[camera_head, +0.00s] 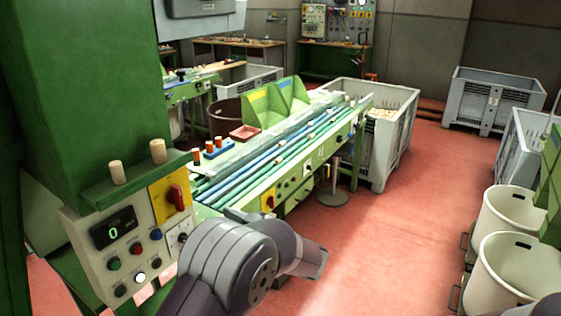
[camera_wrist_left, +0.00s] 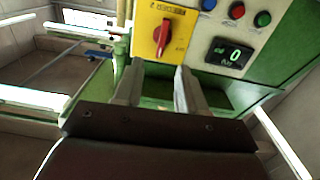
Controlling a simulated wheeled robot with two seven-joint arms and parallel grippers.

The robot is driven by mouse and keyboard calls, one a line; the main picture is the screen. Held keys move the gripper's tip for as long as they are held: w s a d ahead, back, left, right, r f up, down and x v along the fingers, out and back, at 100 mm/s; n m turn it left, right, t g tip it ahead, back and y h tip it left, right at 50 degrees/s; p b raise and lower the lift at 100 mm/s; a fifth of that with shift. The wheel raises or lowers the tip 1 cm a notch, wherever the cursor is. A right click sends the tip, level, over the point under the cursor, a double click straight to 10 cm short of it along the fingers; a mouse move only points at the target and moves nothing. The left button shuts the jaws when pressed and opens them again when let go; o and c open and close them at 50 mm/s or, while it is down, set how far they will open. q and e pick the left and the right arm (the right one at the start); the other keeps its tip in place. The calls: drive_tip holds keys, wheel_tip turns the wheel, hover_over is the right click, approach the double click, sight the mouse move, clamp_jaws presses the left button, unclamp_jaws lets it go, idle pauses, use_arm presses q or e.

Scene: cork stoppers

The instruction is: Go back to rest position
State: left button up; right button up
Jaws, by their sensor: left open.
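My left gripper (camera_wrist_left: 158,67) shows in the left wrist view with its two grey fingers apart and nothing between them. It points toward the control panel with the red switch (camera_wrist_left: 165,35) and the display reading 0 (camera_wrist_left: 235,53). In the head view my left arm covers the lower middle, and I cannot make out the fingers there. Two cork stoppers, one on the left (camera_head: 117,172) and one on the right (camera_head: 157,151), stand upright on the green ledge (camera_head: 135,187) above the panel. My right gripper is not in view.
The green machine column (camera_head: 85,90) fills the left of the head view. A conveyor with blue-green belts (camera_head: 275,150) runs behind my arm. Cream bins (camera_head: 510,275) and grey crates (camera_head: 490,100) stand at right. The red floor (camera_head: 420,210) between is clear.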

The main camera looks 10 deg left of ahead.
use_arm(q)
drive_tip(key=w+d+f+m+t+h, duration=0.5)
drive_tip(key=w+d+f+h, duration=0.1)
drive_tip(key=h, duration=0.1)
drive_tip(key=s+d+f+m+g+h, duration=0.4)
drive_tip(key=s+d+f+m+h, duration=0.2)
drive_tip(key=s+d+f+h, duration=0.3)
drive_tip(key=s+a+m+g, duration=0.1)
drive_tip(key=s+a+g, duration=0.1)
drive_tip(key=s, duration=0.4)
drive_tip(key=s+a+m+g, duration=0.1)
drive_tip(key=s+a+g, duration=0.1)
drive_tip(key=s+a, duration=0.3)
drive_tip(key=s+a+m+g+b, duration=0.1)
drive_tip(key=s+a+g, duration=0.1)
drive_tip(key=s, duration=0.7)
drive_tip(key=shift+a+g, duration=0.3)
drive_tip(key=shift+a, duration=0.4)
drive_tip(key=shift+s+f, duration=0.1)
